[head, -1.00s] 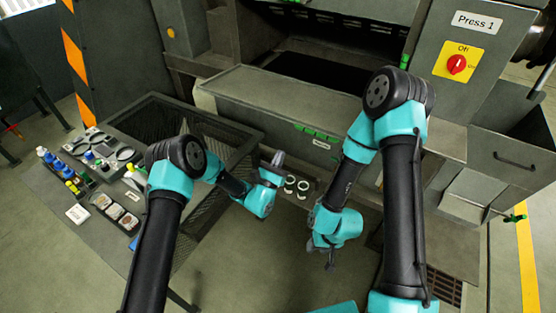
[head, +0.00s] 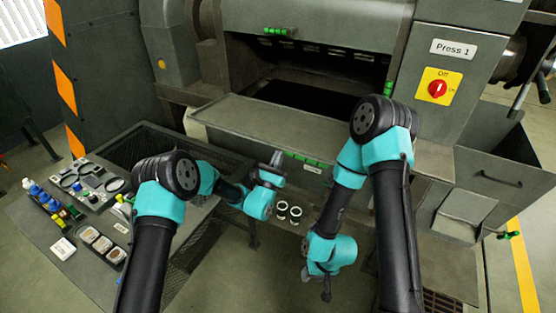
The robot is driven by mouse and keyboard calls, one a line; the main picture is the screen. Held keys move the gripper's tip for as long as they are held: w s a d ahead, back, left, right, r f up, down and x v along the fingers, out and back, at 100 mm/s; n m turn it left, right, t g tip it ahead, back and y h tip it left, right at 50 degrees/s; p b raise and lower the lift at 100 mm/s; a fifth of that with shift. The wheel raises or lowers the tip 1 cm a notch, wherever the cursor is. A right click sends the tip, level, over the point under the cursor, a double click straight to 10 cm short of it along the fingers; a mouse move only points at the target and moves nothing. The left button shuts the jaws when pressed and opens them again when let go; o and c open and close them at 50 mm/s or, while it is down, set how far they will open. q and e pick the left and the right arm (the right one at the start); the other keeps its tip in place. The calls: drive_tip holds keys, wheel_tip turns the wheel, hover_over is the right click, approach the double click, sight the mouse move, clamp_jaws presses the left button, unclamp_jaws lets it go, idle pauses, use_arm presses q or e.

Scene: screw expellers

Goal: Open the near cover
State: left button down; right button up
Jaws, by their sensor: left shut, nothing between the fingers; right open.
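The press stands across the back, with a grey panel (head: 340,22) at the top that carries a green handle (head: 277,31). Below it is a dark opening (head: 300,92). In front of the opening lies a wide grey ledge (head: 300,128) with green parts (head: 305,158) and a small unreadable label along its front edge. I cannot tell which panel is the near cover. My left gripper (head: 276,161) is shut and empty, just in front of the ledge's front face. My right gripper (head: 326,286) is open and empty, low in front of the machine, apart from any handle.
A mesh-sided bin (head: 150,140) stands left of the ledge. A side table (head: 85,260) holds bottles, dishes and sample trays. Two white rings (head: 288,212) sit below my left gripper. A red switch (head: 437,89) is at the right, above a metal chute (head: 500,180).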

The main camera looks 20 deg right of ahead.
use_arm(q)
drive_tip(key=shift+r, duration=0.1)
drive_tip(key=shift+g+y, duration=0.3)
drive_tip(key=shift+w+d+r, duration=0.15)
drive_tip(key=shift+r, duration=1.15)
drive_tip(key=shift+w+d+r, duration=0.1)
drive_tip(key=shift+r, duration=1.2)
drive_tip(key=shift+f, duration=0.15)
approach(279, 145)
drive_tip(key=s+a, duration=0.2)
drive_tip(key=s, duration=0.2)
drive_tip(key=shift+w+d+f, duration=0.15)
drive_tip(key=shift+d+f, duration=0.05)
drive_tip(key=shift+f, duration=0.2)
